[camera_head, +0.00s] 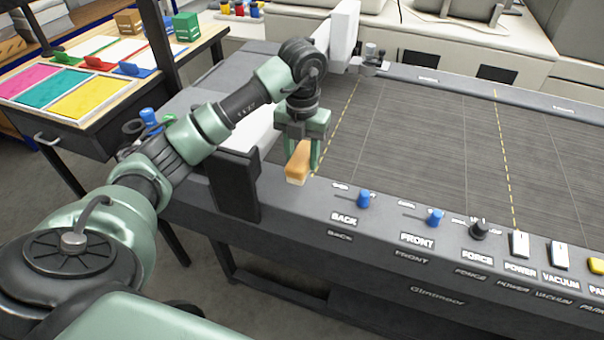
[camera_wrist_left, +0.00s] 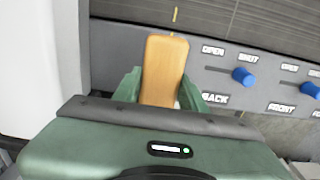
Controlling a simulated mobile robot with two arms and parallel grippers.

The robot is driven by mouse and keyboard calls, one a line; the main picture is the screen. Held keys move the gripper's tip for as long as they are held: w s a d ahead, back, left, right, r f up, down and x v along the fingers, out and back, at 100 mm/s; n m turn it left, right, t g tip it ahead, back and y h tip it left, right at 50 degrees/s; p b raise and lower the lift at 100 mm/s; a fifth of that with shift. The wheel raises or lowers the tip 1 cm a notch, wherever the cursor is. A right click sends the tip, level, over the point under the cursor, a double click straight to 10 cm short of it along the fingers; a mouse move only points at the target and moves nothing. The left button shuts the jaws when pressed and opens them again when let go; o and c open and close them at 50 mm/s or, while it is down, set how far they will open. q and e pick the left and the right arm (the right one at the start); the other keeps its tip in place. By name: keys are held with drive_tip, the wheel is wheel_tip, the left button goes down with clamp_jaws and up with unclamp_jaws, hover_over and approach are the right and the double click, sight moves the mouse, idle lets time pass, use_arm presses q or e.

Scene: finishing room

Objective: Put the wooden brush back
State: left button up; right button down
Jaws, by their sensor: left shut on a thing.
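The wooden brush (camera_head: 298,160) has an orange-brown wooden body with a pale lower edge. My left gripper (camera_head: 302,150) is shut on it, with one green finger on each side. The brush is at the near left corner of the dark machine bed, just left of the BACK knob; I cannot tell whether it touches the surface. In the left wrist view the brush (camera_wrist_left: 164,68) stands between the green fingers of the gripper (camera_wrist_left: 160,88). My right gripper is not in view.
The machine's front panel carries a blue BACK knob (camera_head: 363,199), a blue FRONT knob (camera_head: 436,217), a black FORCE knob (camera_head: 478,230) and switches. The ribbed bed (camera_head: 430,140) is clear. A side table (camera_head: 110,100) at left holds coloured sheets and small boxes.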

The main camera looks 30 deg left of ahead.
use_arm(q)
wheel_tip(320, 180, down, 5)
drive_tip(key=shift+r+p, duration=0.1)
drive_tip(key=shift+p, duration=0.5)
drive_tip(key=shift+f, duration=0.55)
drive_tip(key=o, duration=1.3)
drive_tip(key=shift+f, duration=0.1)
